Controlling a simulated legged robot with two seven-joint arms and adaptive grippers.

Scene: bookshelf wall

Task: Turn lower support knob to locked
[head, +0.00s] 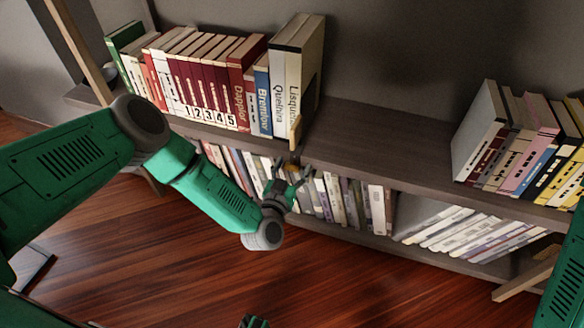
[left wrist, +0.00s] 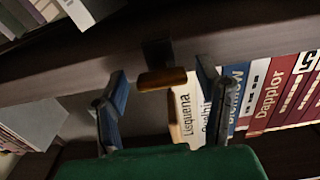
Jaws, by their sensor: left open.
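The knob looks like a small tan wooden bar on a dark mount at the shelf's front edge, beside the end of the book row. In the left wrist view the bar lies nearly level across the picture. My left gripper (head: 289,181) is open and empty, below the knob in the head view. In the left wrist view its two fingers (left wrist: 161,84) stand on either side of the knob, with gaps and no clear contact. Any lock marking cannot be made out.
Upright books (head: 205,85) fill the upper shelf's left part; leaning books (head: 520,145) stand at its right. The bare shelf (head: 375,150) between is clear. Lower books (head: 340,200) stand close behind my left gripper. A small green part (head: 254,321) shows at the bottom edge.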

